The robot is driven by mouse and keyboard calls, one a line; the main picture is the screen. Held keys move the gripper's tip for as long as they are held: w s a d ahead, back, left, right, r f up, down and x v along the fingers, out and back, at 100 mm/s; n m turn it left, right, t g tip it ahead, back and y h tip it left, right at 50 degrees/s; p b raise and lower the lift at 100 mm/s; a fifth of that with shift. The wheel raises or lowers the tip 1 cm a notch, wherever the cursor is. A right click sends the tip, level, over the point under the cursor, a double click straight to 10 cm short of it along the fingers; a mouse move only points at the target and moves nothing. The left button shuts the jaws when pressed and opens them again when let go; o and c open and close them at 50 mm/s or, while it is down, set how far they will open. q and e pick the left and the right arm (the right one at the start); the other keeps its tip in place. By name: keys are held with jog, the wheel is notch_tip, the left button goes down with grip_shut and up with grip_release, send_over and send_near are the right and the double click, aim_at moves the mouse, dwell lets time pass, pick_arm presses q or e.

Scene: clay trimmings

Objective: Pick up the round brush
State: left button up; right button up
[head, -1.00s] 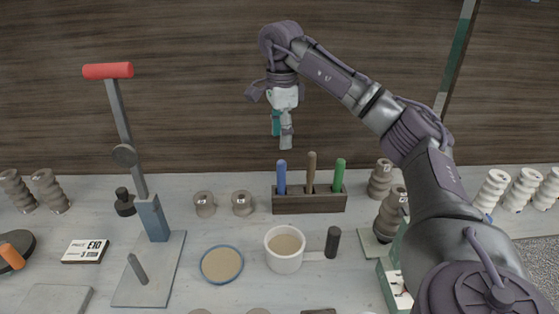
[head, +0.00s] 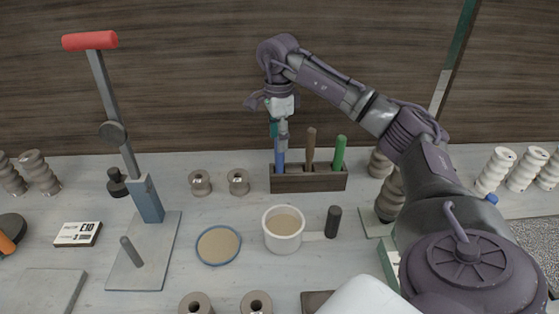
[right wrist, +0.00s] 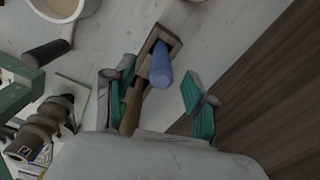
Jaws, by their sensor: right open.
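A dark wooden holder (head: 308,181) stands at the back of the table with three upright handles: blue (head: 280,160), brown (head: 311,148) and green (head: 340,152). Only handles show, so I cannot tell which one is the round brush. My right gripper (head: 279,138) points down over the blue handle and partly hides it. In the right wrist view, my right gripper (right wrist: 158,96) is open, its teal-padded fingers apart. The blue handle (right wrist: 161,66) rises toward the gap between them; the brown handle (right wrist: 133,104) is close to one finger. The green handle is hidden there.
A mug (head: 283,232) and a blue-rimmed dish (head: 218,246) stand in front of the holder. A lever press with a red grip (head: 90,40) rises at left. Ribbed clay pieces (head: 390,195) stand just right of the holder. The wall is close behind.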

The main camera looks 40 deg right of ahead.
aim_at(279, 165)
notch_tip(279, 165, down, 4)
jog(key=shift+w+d+r, duration=0.1)
jog(key=shift+d, duration=0.05)
grip_shut()
jog(key=shift+r, duration=0.1)
